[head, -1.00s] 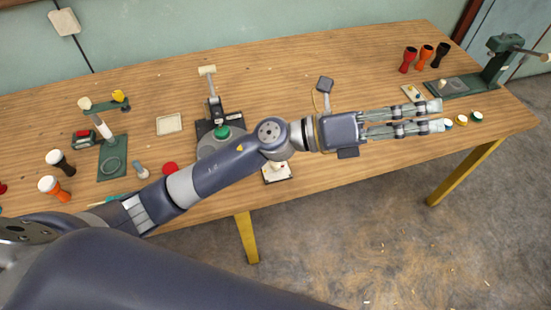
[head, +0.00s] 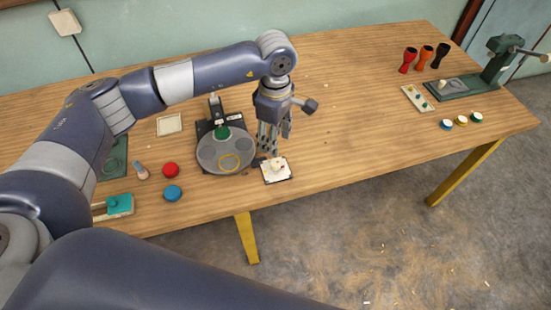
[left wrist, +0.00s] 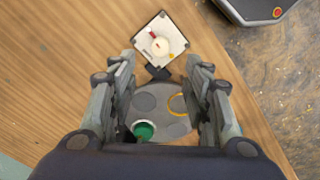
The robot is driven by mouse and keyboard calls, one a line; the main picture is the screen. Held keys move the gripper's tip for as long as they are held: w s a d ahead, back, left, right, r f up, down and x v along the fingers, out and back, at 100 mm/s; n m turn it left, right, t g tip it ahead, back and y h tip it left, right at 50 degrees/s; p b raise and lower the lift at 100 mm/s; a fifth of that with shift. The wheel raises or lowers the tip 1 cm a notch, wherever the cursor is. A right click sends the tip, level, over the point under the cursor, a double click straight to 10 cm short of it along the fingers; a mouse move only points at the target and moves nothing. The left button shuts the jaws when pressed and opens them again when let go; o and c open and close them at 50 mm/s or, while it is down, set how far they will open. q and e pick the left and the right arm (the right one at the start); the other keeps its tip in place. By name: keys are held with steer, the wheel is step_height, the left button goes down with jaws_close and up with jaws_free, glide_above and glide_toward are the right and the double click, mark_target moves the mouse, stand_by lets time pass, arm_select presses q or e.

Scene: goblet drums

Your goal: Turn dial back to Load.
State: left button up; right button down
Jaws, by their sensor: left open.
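The dial is a square cream plate (head: 277,169) with a pale knob (head: 278,162) on it, near the table's front edge. In the left wrist view the plate (left wrist: 160,40) shows ahead of the fingers, with a red mark and a yellow mark beside the knob (left wrist: 159,46); I cannot read the setting. My left gripper (head: 270,150) points down, open, just behind the dial and beside the grey round turntable (head: 222,153). In the left wrist view the fingers (left wrist: 163,66) stand apart with nothing between their tips. My right gripper is in neither view.
A green piece (head: 222,132) sits on the turntable. A red disc (head: 171,170), a blue disc (head: 173,193) and a teal object (head: 120,204) lie to the left. Red, orange and black drums (head: 425,58) and a green press (head: 485,75) stand at right. The table middle-right is clear.

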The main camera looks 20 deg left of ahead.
mark_target(275, 162)
arm_select(q)
step_height(275, 162, down, 10)
steer(key=shift+d+p, duration=0.1)
steer(key=shift+p, duration=0.9)
jaws_close()
